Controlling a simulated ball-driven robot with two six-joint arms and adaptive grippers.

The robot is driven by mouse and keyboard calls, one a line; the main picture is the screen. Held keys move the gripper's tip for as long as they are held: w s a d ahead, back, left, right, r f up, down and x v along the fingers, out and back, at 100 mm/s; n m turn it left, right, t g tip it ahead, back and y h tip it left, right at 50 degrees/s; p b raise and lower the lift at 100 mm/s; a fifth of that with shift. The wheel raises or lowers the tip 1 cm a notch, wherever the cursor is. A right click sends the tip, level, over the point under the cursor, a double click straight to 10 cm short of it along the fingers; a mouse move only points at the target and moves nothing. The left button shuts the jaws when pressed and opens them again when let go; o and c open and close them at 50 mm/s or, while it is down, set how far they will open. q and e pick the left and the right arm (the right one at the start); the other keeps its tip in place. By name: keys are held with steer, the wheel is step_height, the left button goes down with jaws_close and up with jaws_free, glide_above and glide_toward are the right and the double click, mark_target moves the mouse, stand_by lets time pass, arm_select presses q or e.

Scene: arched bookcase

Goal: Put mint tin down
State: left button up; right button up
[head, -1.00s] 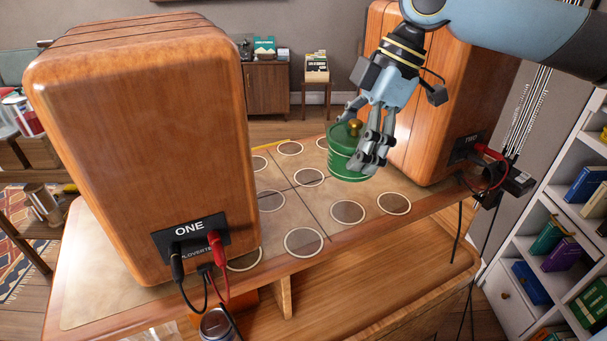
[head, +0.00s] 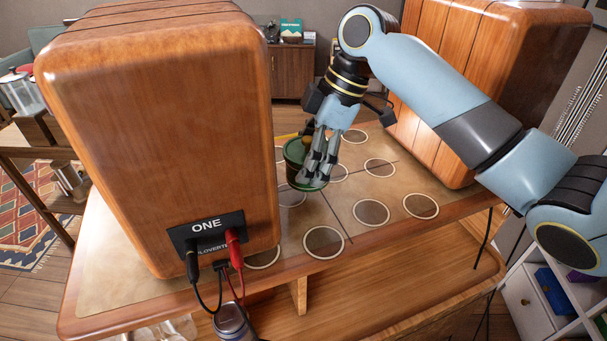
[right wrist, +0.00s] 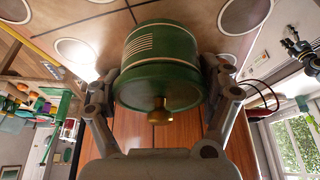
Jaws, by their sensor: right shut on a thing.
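The mint tin is a round green tin (head: 294,158) with a brass knob on its lid. In the head view it is at the middle of the table, partly hidden behind my right gripper (head: 312,180). My right gripper is shut on the tin. In the right wrist view the tin (right wrist: 160,72) sits between both fingers, with its knob towards the camera. I cannot tell whether its base touches the table top (head: 345,205). My left gripper is not in view.
A large wooden cabinet marked ONE (head: 165,130) with cables stands left of the tin. A second wooden cabinet (head: 460,60) stands at the right. Several dark circles with pale rims, such as one at the front (head: 323,241), mark the table and look empty.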

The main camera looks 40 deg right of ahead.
steer(key=shift+w+a+f, duration=0.15)
steer(key=shift+w+a, duration=0.1)
steer(key=shift+f, duration=0.4)
steer(key=shift+f+p, duration=0.35)
steer(key=shift+f, duration=1.35)
steer(key=shift+f, duration=0.1)
steer(key=o, duration=1.6)
